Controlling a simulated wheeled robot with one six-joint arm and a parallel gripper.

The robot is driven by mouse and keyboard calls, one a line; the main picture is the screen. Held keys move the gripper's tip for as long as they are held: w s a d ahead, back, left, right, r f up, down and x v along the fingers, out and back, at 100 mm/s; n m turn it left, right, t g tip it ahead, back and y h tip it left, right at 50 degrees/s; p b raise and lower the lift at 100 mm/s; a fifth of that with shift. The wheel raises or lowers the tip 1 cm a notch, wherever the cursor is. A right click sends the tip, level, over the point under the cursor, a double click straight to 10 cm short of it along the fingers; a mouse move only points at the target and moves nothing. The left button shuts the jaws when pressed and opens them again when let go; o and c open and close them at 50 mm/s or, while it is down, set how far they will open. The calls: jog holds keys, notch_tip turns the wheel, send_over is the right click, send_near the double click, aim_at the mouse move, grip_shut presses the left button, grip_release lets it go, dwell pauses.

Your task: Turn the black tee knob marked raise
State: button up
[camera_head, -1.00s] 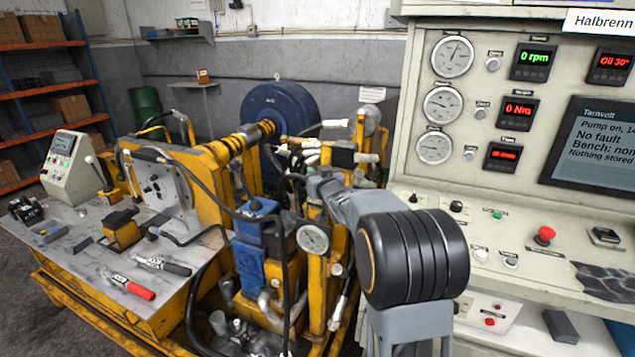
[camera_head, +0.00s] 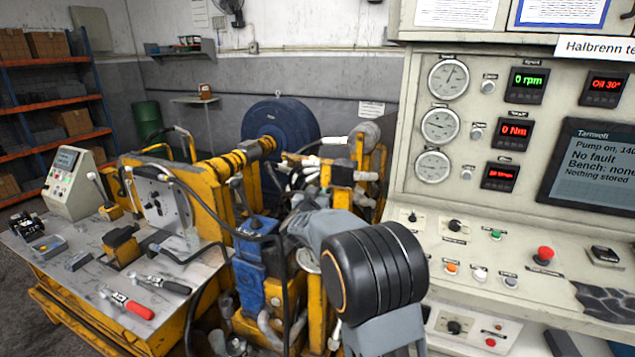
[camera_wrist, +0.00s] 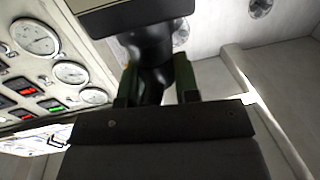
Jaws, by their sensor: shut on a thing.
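In the wrist view my gripper (camera_wrist: 158,82) is shut, its two green-edged fingers on either side of a black rounded part that I take for the black tee knob (camera_wrist: 151,46). A wide dark block shows beyond it at the top edge. No raise marking can be read, and the knob's turn angle cannot be told. In the head view my dark round arm joint covers the gripper and whatever it holds.
The control panel (camera_head: 420,190) with gauges, displays and small knobs stands to the right. The yellow test rig (camera_head: 205,180) with a blue valve block (camera_head: 248,285) and hoses is close left of my arm. A grey bench (camera_head: 85,290) holds hand tools.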

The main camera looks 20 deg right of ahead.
jog(key=shift+r+m+g+h+p, duration=0.2)
jog(key=shift+m+g+h+p, duration=0.45)
jog(key=shift+p, duration=0.2)
jog(key=shift+f+m+g+h, duration=0.15)
jog(key=shift+m+g+h, duration=0.1)
jog(key=shift+h, duration=0.2)
jog(key=o, duration=0.9)
jog(key=b+v, duration=0.2)
jog(key=v, duration=1.1)
jog(key=shift+s+a, duration=0.25)
jog(key=shift+s, duration=0.05)
